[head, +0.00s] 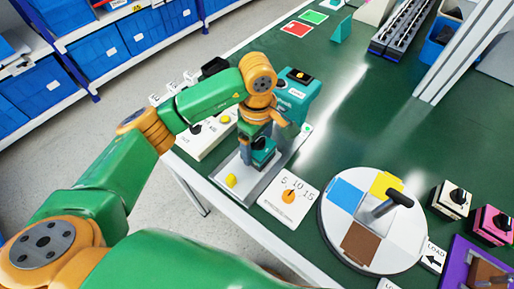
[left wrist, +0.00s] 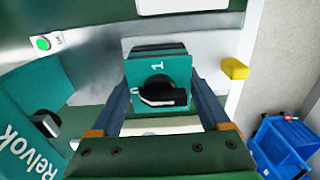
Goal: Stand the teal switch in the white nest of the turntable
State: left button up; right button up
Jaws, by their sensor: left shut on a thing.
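The teal switch (head: 262,157) has a black knob on its face. In the left wrist view the teal switch (left wrist: 158,72) sits between my two fingers, its knob marked 0 and 1. My left gripper (head: 257,143) is shut on it, over the grey base plate beside the teal machine. I cannot tell whether the switch touches the plate. The round turntable (head: 333,237) is to the right, with blue, yellow and brown patches and a black-knobbed crank handle. Its white nest (head: 399,233) blends with the white disc at the lower right. My right gripper is out of view.
The teal machine (head: 297,92) stands next to my gripper. A yellow block (head: 231,180) is on the grey plate. A dial card (head: 289,197) lies between plate and turntable. White (head: 450,200) and pink (head: 491,225) switches stand right of the turntable.

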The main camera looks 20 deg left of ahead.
pick_arm(q)
jog(key=shift+w+r, duration=0.1)
notch_tip(320, 180, up, 6)
jog(key=p, duration=0.4)
dwell(0.4)
